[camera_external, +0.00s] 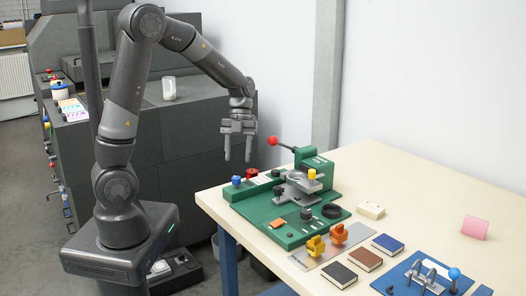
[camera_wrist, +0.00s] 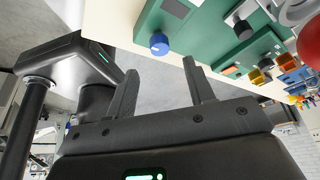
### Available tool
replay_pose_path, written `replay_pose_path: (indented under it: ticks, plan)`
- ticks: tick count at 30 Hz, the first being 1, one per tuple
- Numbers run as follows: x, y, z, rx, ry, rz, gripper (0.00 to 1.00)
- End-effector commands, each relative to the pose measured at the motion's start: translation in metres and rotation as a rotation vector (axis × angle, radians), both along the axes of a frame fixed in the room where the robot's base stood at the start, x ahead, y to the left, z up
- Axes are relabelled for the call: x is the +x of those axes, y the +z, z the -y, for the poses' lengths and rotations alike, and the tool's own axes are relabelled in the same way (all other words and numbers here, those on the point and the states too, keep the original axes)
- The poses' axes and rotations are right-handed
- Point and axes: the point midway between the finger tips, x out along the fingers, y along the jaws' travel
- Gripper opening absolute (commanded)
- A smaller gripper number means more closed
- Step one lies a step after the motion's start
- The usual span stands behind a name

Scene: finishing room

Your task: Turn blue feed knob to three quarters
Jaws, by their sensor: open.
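The blue knob (camera_external: 236,181) is at the left end of the green machine (camera_external: 262,213) on the table. It also shows in the wrist view (camera_wrist: 159,43), near the machine's corner, just beyond the space between my fingertips. I cannot read its setting in either view. My gripper (camera_external: 238,158) is open and empty, fingers pointing down, with its tips above the knob in the outside view. In the wrist view my two fingers (camera_wrist: 160,68) stand apart and do not touch the knob.
A lever with a red ball (camera_external: 273,141) rises from the machine, right of my gripper. Yellow and orange clips (camera_external: 316,245), small books (camera_external: 365,259) and a blue board (camera_external: 412,280) lie toward the front. A pink card (camera_external: 475,227) stands at right. The back right tabletop is clear.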

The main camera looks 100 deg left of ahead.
Motion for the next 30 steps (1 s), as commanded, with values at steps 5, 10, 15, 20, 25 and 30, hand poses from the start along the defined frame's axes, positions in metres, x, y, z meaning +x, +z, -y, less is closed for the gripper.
replay_pose_path:
  ticks: [5,10,15,20,25,30]
  plan:
    - [0.000,0.027,-0.012,0.002,0.001,0.001,0.49]
    - [0.000,0.037,-0.016,0.001,0.002,-0.001,0.49]
    - [0.000,0.038,-0.016,0.000,0.001,-0.001,0.49]
    - [0.000,0.038,-0.016,0.000,0.001,-0.001,0.49]
    - [0.000,0.038,-0.016,0.000,0.001,-0.001,0.49]
    - [0.004,0.044,-0.004,0.020,0.039,-0.015,0.49]
